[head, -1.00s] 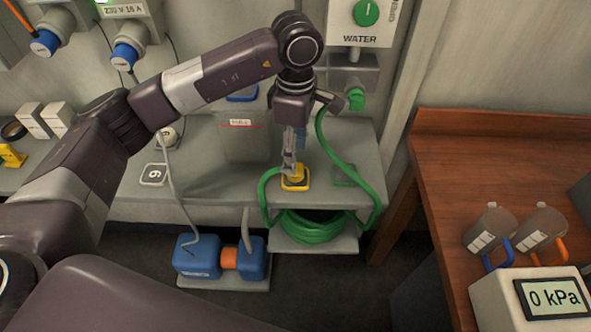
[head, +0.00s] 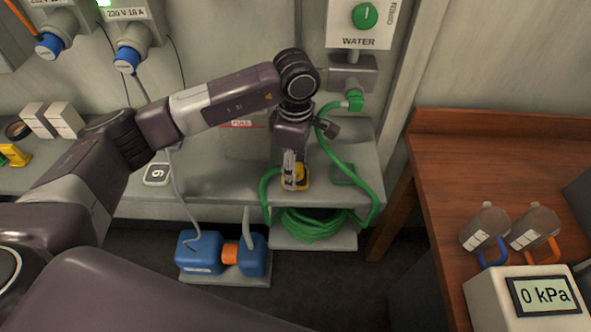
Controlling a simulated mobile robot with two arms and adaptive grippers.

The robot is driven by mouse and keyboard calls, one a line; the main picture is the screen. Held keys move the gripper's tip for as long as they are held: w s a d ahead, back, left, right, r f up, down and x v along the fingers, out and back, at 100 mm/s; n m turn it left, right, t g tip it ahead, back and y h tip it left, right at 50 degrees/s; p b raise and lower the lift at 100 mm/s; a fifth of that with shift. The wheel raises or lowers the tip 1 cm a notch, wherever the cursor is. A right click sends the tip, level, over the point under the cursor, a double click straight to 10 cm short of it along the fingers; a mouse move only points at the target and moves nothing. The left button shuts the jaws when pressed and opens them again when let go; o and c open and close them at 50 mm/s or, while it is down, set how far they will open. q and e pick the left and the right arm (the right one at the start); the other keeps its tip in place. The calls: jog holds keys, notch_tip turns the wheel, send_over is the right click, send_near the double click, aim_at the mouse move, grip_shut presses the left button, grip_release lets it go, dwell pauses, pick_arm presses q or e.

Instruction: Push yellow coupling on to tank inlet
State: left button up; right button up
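The yellow coupling (head: 303,180) sits at the front of the grey shelf, at the end of the green hose (head: 266,190). My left gripper (head: 290,182) reaches down from above, its fingers at the coupling and covering part of it. I cannot tell whether the fingers are closed on it. A grey tank with a red level line (head: 240,145) stands behind my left arm. Its upper part is hidden by the arm, and I cannot make out the inlet. My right gripper is not in view.
A green hose coil (head: 312,224) lies on a lower ledge. The WATER panel (head: 361,22) is on the wall above. A blue pump-like unit (head: 198,252) sits below the shelf. A wooden bench (head: 480,150) at right holds two jugs and a 0 kPa display (head: 545,296).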

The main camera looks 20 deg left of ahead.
pick_arm(q)
jog(key=shift+c, duration=0.7)
jog(key=c, duration=1)
jog(key=shift+r+b, duration=1.15)
jog(key=shift+r, duration=8.9)
jog(key=w+a+r+p, duration=0.1)
jog(key=w+a+p, duration=0.1)
jog(key=a+p, duration=0.3)
jog(key=w+a+r+p, duration=0.2)
jog(key=a+p, duration=0.2)
jog(key=p, duration=0.1)
jog(key=w+a+r+p, duration=0.1)
jog(key=w+a+p, duration=0.1)
jog(key=a+p, duration=0.3)
jog(key=shift+w+a+r+p, duration=0.25)
jog(key=shift+w+a+p, duration=0.05)
jog(key=shift+w+p, duration=0.15)
